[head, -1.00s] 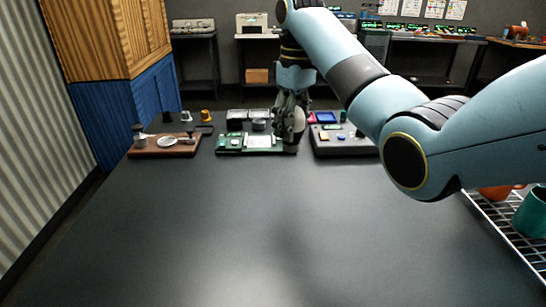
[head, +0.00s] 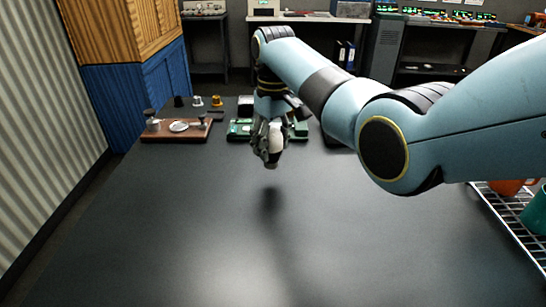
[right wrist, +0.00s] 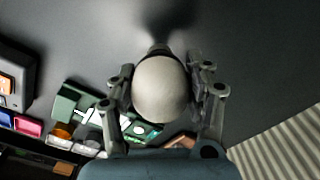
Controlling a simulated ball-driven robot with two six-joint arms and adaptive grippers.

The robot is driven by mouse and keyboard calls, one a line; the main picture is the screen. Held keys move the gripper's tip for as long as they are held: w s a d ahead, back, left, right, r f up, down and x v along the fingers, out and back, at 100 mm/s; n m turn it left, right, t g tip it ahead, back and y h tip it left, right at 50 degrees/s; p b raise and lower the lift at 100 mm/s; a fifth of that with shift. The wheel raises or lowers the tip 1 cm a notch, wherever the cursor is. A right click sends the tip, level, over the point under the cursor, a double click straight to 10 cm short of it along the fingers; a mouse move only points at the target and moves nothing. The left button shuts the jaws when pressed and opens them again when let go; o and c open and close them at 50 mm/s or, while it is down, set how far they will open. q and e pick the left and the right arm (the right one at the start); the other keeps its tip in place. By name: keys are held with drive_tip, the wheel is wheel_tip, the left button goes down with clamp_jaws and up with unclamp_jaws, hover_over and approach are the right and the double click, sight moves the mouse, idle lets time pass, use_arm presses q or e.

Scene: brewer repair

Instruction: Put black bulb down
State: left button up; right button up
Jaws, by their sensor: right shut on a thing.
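My right gripper (head: 269,158) is shut on the bulb and holds it above the black table, just in front of the green circuit board. In the right wrist view, the bulb (right wrist: 161,88) has a pale grey-white round globe between the two fingers of the gripper (right wrist: 163,80). A small darker base shows at its far end, so I see little black on it. My left gripper is not in view.
A wooden board (head: 178,134) with a round pale dish stands at the back left, with small knobs behind it. The green circuit board (head: 240,130) is partly hidden by my arm. A wire rack (head: 507,222) is at the right edge. The table's front and middle (head: 200,225) are clear.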

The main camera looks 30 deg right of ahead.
sight(273, 158)
drive_tip(key=shift+f, duration=1.9)
drive_tip(key=shift+f, duration=0.1)
drive_tip(key=o, duration=1.2)
wheel_tip(273, 158, up, 12)
drive_tip(key=shift+d+r+b, duration=0.1)
drive_tip(key=shift+b, duration=0.2)
